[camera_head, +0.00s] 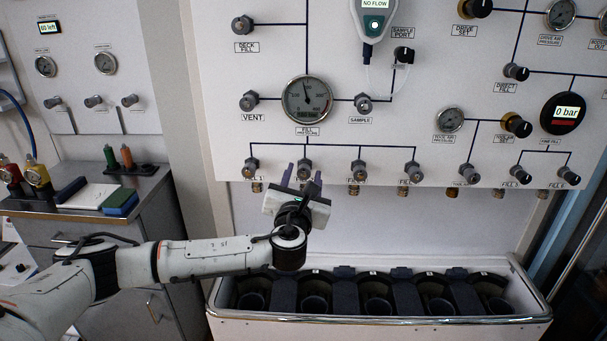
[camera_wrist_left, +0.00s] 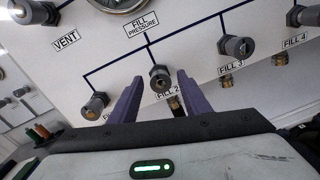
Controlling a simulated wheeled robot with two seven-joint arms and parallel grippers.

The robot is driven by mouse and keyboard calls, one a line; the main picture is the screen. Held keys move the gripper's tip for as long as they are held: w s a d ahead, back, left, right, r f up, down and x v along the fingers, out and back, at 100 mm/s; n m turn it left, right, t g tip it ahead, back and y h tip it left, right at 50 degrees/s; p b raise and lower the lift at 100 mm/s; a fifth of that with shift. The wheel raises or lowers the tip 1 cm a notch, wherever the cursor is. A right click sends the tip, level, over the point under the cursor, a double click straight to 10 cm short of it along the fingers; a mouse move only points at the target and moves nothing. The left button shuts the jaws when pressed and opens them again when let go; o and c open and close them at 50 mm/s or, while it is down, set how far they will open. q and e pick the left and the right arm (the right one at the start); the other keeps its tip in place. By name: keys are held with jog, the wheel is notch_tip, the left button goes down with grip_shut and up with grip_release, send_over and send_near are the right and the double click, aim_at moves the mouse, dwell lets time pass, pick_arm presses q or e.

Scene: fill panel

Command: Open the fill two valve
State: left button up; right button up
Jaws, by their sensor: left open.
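The fill two valve (camera_head: 304,168) is a small grey knob in the row of fill valves along the panel's lower edge. In the left wrist view the same knob (camera_wrist_left: 160,79) sits between my purple fingertips, with the FILL 2 label (camera_wrist_left: 169,107) just below it. My left gripper (camera_head: 301,178) is in front of this valve, its fingers pointing up at the panel. In the left wrist view the left gripper (camera_wrist_left: 160,95) is open, one finger on each side of the knob, with gaps visible. Whether the fingertips reach the knob's depth is unclear. My right gripper is not in view.
The fill one valve (camera_head: 251,167) is close to the left, and the fill three valve (camera_head: 359,170) to the right. The fill pressure gauge (camera_head: 307,99) is above. A white trough (camera_head: 380,323) with dark holders stands below. A cabinet (camera_head: 100,213) is at left.

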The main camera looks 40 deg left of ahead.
pick_arm(q)
jog(key=shift+w+a, duration=0.15)
jog(key=shift+w, duration=0.2)
jog(key=c, duration=1)
